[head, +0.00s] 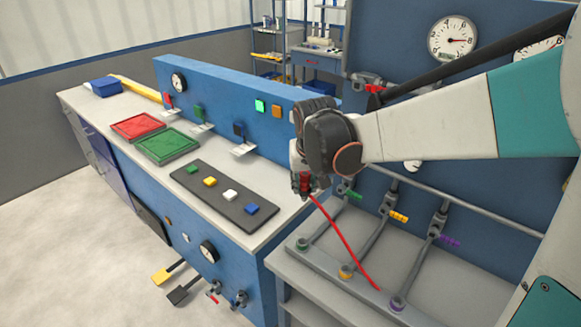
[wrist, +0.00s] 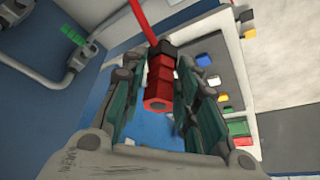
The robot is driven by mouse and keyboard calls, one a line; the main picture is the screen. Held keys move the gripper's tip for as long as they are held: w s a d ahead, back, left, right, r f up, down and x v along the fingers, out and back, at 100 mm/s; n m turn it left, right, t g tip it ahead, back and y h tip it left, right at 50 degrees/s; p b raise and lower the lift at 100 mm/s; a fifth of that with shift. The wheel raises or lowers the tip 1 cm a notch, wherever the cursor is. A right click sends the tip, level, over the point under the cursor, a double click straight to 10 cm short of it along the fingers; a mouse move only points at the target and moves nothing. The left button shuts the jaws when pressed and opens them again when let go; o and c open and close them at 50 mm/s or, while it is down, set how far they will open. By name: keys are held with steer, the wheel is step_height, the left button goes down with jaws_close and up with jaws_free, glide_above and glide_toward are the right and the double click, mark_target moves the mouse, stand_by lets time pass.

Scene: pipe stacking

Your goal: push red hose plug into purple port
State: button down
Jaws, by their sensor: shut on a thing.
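My gripper (head: 303,178) is shut on the red hose plug (head: 305,183), above the left part of the pipe bench. In the wrist view, the plug (wrist: 161,82) lies between the two fingers of my gripper (wrist: 162,70), with its hexagonal end showing. The red hose (head: 345,243) runs from the plug down to the right, towards the bench front. The purple-ringed port (head: 397,302) is on the front rail at lower right, well apart from the plug. A purple coiled piece (head: 449,241) is on the pipe behind it.
A green-ringed port (head: 302,243) and an orange-ringed port (head: 345,271) are on the same rail, with pipes running back. The blue and white workbench at left holds a red tray (head: 138,126), a green tray (head: 167,146) and a dark strip (head: 222,192) with coloured blocks.

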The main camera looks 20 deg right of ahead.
steer(key=shift+r, duration=0.1)
steer(key=shift+r+p, duration=3.05)
steer(key=shift+r, duration=0.9)
